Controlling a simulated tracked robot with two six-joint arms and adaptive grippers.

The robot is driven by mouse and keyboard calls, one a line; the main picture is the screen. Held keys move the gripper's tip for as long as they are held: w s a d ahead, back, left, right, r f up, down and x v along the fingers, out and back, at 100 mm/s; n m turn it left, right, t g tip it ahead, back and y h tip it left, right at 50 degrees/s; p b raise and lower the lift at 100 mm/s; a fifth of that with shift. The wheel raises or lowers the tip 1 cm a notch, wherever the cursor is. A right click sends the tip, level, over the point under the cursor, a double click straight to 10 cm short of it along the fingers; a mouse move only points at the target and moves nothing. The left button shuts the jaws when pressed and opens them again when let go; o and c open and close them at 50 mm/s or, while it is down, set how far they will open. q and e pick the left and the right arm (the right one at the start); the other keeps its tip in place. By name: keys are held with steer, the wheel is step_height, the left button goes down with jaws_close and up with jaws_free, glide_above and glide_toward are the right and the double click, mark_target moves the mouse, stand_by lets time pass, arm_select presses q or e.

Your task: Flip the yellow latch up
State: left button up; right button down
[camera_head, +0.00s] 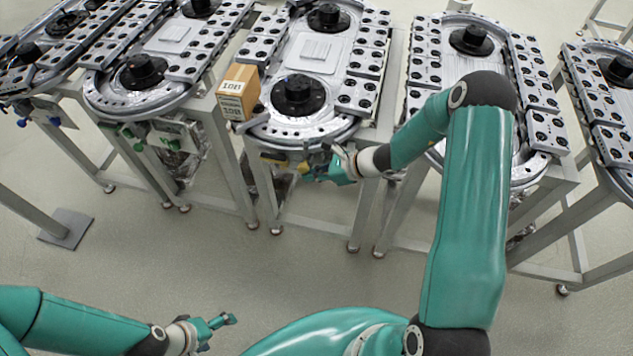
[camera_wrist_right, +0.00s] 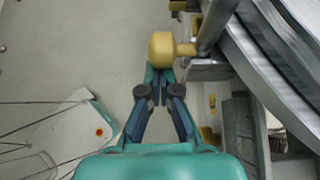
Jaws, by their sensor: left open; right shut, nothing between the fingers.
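The yellow latch (camera_head: 303,167) is on the front end of the middle ring-track table, mostly hidden behind my right gripper in the head view. In the right wrist view the yellow latch (camera_wrist_right: 162,49) shows as a round yellow knob on a short stem that runs right to a metal bracket. My right gripper (camera_head: 310,172) is shut and empty. In the right wrist view its fingertips (camera_wrist_right: 159,70) lie at the knob's lower edge; I cannot tell whether they touch it. My left gripper (camera_head: 228,320) is open and empty, low at the lower left, far from the latch.
A cardboard box (camera_head: 238,92) stands at the left edge of the middle table. A neighbouring table (camera_head: 165,98) to the left has green parts (camera_head: 130,133) on its front. Table legs stand below the tracks. The floor (camera_head: 300,265) in front is clear.

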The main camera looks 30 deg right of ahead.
steer(key=shift+d+r, duration=0.2)
steer(key=shift+r, duration=0.2)
steer(key=shift+w+f, duration=0.1)
step_height(320, 180, down, 5)
steer(key=s+d+b, duration=0.1)
steer(key=b, duration=0.4)
steer(key=v, duration=1)
steer(key=shift+r, duration=0.35)
steer(key=shift+a, duration=0.15)
